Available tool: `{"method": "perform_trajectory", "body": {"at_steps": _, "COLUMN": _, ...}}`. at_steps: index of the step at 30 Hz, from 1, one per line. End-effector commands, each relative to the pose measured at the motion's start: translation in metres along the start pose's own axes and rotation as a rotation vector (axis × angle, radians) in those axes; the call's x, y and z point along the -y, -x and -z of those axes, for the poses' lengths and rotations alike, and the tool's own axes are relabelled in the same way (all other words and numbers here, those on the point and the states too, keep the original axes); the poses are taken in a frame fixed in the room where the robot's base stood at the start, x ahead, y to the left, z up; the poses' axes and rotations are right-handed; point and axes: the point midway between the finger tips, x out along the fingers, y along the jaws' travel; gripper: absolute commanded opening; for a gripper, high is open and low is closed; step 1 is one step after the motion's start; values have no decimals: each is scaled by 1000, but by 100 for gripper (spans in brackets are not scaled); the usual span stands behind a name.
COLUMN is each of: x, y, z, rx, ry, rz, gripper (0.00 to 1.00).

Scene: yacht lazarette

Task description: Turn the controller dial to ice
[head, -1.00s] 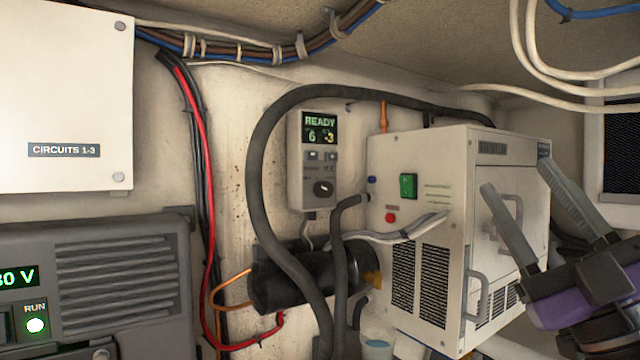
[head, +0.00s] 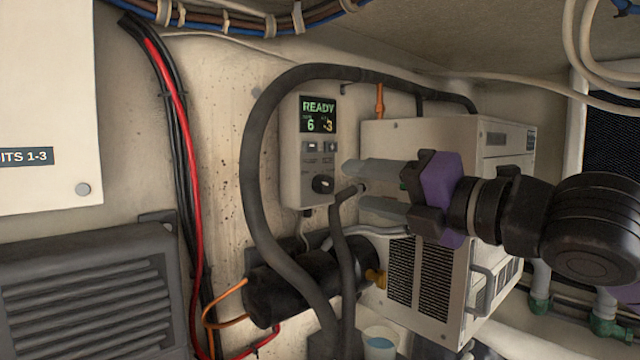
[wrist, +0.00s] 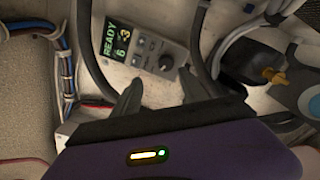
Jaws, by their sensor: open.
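My gripper (head: 352,187) is open and empty. It points left toward the dial, fingertips just right of the controller in the head view, apparently short of it.
A thick dark hose (head: 252,150) arches around the controller. A white vented unit (head: 450,150) stands behind my gripper. A black cylinder (head: 300,285) and a cup (head: 379,341) are below.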

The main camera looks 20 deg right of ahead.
Motion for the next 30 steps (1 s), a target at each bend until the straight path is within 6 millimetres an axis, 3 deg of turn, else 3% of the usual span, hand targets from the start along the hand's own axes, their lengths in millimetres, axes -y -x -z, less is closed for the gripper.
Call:
{"method": "perform_trajectory", "body": {"at_steps": 8, "x": 10, "y": -2, "z": -1, "rx": -5, "ry": 121, "rz": 43, "gripper": 51}}
{"method": "perform_trajectory", "body": {"at_steps": 21, "x": 10, "y": -62, "z": -2, "rx": -5, "ry": 120, "rz": 41, "gripper": 51}}
{"method": "perform_trajectory", "body": {"at_steps": 30, "x": 13, "y": -77, "z": 0, "rx": -3, "ry": 122, "rz": 41, "gripper": 51}}
